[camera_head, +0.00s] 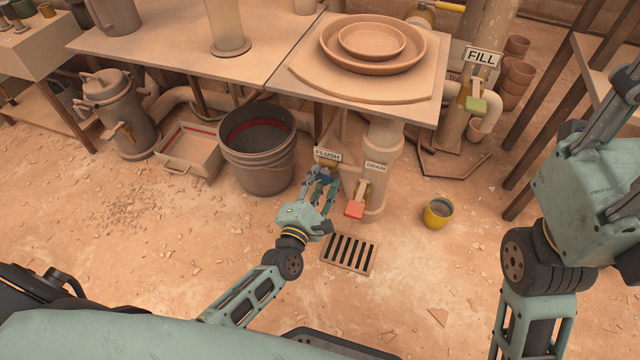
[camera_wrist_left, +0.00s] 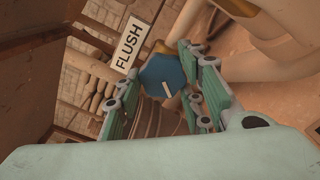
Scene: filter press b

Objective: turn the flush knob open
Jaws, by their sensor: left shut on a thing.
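The flush knob (camera_wrist_left: 163,77) is blue with a pale line on its face. In the left wrist view it sits between the two fingers of my left gripper (camera_wrist_left: 165,95), which is shut on it. The FLUSH label (camera_wrist_left: 130,45) is just beyond the knob. In the head view the FLUSH label (camera_head: 327,154) hangs under the table, and my left gripper (camera_head: 323,182) is right below it, covering most of the knob. My right arm stands at the right edge of the head view; its gripper is not seen.
The drain valve with a red handle (camera_head: 354,209) is close on the right of my left gripper. A grey bucket (camera_head: 257,160) stands on the left. A floor grate (camera_head: 349,254) and a yellow pot (camera_head: 438,212) are on the floor.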

